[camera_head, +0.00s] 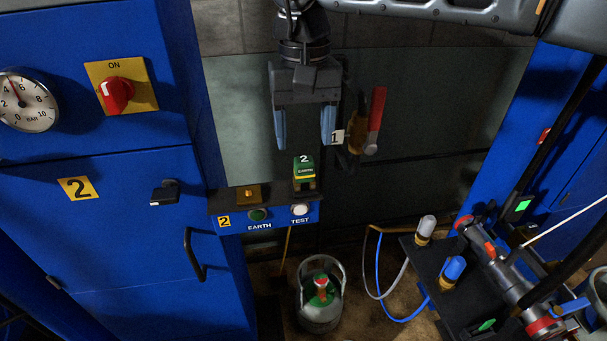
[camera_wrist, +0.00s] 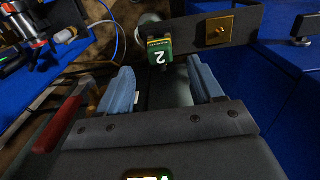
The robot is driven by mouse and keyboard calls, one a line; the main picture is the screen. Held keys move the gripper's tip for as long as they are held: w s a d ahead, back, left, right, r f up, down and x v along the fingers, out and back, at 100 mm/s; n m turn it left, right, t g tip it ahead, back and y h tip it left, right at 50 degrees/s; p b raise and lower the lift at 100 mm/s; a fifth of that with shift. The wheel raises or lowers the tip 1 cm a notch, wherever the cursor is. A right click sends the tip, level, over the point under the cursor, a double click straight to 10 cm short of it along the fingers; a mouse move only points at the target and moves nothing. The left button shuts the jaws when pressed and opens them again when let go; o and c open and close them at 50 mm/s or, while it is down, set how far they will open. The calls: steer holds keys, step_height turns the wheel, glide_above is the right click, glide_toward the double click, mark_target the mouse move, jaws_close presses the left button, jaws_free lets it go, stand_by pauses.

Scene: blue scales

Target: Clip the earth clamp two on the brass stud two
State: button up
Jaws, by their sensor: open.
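The earth clamp two (camera_head: 304,168), a green block marked 2, sits at the right end of a dark ledge. In the wrist view the clamp (camera_wrist: 160,52) shows beyond and between my blue fingertips. The brass stud two (camera_head: 249,194) stands on a brass plate to the left on the same ledge. In the wrist view the stud (camera_wrist: 219,29) is right of the clamp. My gripper (camera_head: 304,141) is open and empty, pointing down above the clamp. Its fingers (camera_wrist: 160,76) look apart from the clamp. The clamp's lower part is partly hidden.
A blue cabinet (camera_head: 100,240) with a handle stands left of the ledge. EARTH and TEST buttons (camera_head: 300,210) are on the ledge's front. Red-handled and brown tools (camera_head: 375,120) and a tag marked 1 hang right of my gripper. A gas cylinder (camera_head: 321,295) stands below.

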mark_target(304, 159)
step_height(304, 159, down, 8)
steer(key=b, duration=0.4)
steer(key=shift+f+b, duration=0.25)
steer(key=shift+b, duration=0.05)
stand_by(0.8)
jaws_close()
stand_by(0.5)
steer(key=shift+r, duration=0.15)
steer(key=shift+r+p, duration=1.75)
steer(key=shift+r, duration=1.15)
